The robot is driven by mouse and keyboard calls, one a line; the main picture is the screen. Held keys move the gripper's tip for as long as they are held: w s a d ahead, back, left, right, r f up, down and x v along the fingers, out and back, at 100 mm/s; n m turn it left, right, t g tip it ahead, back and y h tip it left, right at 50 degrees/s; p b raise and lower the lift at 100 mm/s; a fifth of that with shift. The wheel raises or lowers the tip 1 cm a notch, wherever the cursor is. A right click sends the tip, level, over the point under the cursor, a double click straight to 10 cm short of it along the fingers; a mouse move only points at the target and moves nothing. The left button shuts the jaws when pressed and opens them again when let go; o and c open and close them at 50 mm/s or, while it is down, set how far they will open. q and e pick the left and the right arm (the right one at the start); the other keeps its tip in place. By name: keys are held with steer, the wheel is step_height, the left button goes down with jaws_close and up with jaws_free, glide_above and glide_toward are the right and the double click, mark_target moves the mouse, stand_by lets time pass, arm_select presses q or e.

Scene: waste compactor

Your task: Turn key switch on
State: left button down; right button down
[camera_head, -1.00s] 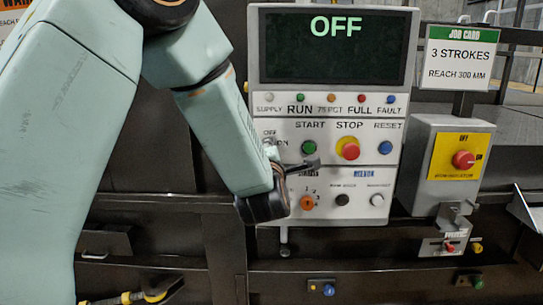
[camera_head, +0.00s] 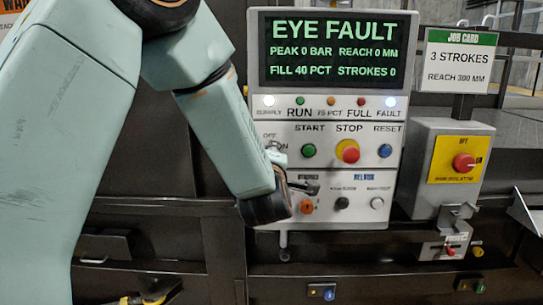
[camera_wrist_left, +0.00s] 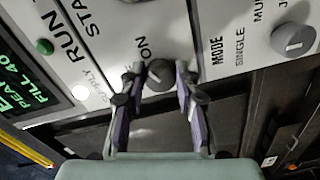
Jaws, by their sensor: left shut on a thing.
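The key switch (camera_wrist_left: 160,76) shows in the left wrist view as a small grey knob beside the ON marking. My left gripper (camera_wrist_left: 161,72) has its two fingers on either side of it, shut on it. The display (camera_head: 333,50) reads EYE FAULT, with the white SUPPLY lamp (camera_head: 268,101) and the FAULT lamp (camera_head: 391,101) lit. My right gripper is out of view.
START (camera_head: 308,151), red STOP (camera_head: 347,151) and blue RESET (camera_head: 385,151) buttons are close to my arm. The isolator box (camera_head: 447,180) and job card (camera_head: 460,60) stand to the right.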

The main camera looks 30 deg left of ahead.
arm_select(q)
steer(key=shift+w+a+r, duration=0.1)
steer(key=shift+r, duration=0.25)
steer(key=c, duration=1.4)
jaws_free()
steer(key=o, duration=0.4)
steer(key=shift+a+f, duration=0.2)
steer(key=shift+f, duration=0.05)
steer(key=shift+d, duration=0.1)
steer(key=shift+d, duration=0.1)
steer(key=v, duration=0.7)
steer(key=shift+s+d, duration=0.15)
steer(key=shift+s, duration=0.05)
steer(key=shift+a+f, duration=0.1)
steer(key=shift+a, duration=0.1)
